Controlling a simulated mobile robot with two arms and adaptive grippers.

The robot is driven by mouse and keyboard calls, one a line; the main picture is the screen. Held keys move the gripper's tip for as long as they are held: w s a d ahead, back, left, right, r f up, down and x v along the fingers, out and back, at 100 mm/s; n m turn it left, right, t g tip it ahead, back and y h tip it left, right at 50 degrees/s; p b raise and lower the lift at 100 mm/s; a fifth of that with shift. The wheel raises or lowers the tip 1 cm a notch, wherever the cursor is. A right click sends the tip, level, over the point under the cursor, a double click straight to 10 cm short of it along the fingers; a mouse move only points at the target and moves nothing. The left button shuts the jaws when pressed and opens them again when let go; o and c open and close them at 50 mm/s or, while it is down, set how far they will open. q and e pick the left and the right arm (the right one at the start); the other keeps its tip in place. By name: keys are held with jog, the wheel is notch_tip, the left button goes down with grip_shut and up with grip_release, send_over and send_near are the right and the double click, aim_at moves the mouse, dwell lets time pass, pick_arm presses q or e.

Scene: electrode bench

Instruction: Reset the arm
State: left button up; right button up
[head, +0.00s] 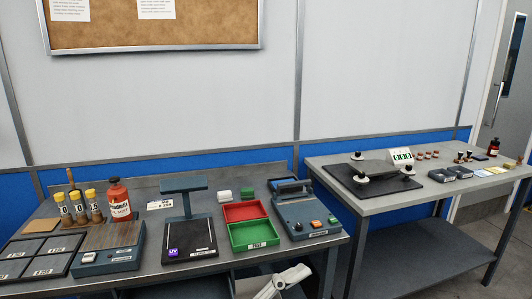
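A pale grey, rounded arm link, which looks like mine, shows at the bottom edge of the head view, right of centre, in front of the near bench (190,282). I cannot tell which arm it belongs to.
A second bench (390,199) stands right, holding a black mat and small items.

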pick_arm(q)
jog(key=w+a+n+t+y, duration=0.55)
jog(key=a+n+t, duration=0.25)
jog(key=n+t, duration=0.2)
jog(key=w+a+f+n+y, duration=0.2)
jog(key=a+f+n+y, duration=0.75)
jog(key=a+y, duration=0.3)
jog(key=s+a+f+n+g+y, duration=0.3)
jog(key=s+a+f+g+y, duration=0.1)
jog(key=f, duration=0.5)
jog(key=s+a+f+g+h, duration=0.1)
jog(key=s+f+g, duration=0.5)
jog(key=s, duration=0.4)
jog(key=s+a+f+g, duration=0.1)
jog(key=s+f+g, duration=0.4)
jog(key=s+f, duration=0.4)
notch_tip(320, 180, down, 23)
jog(key=s+m+g+p, duration=0.1)
jog(key=s+p, duration=0.1)
jog(key=s+a+f+g+p, duration=0.1)
jog(key=s+a+f+p, duration=0.1)
jog(key=s+f, duration=1.2)
jog(key=s+a, duration=0.1)
jog(key=s, duration=0.2)
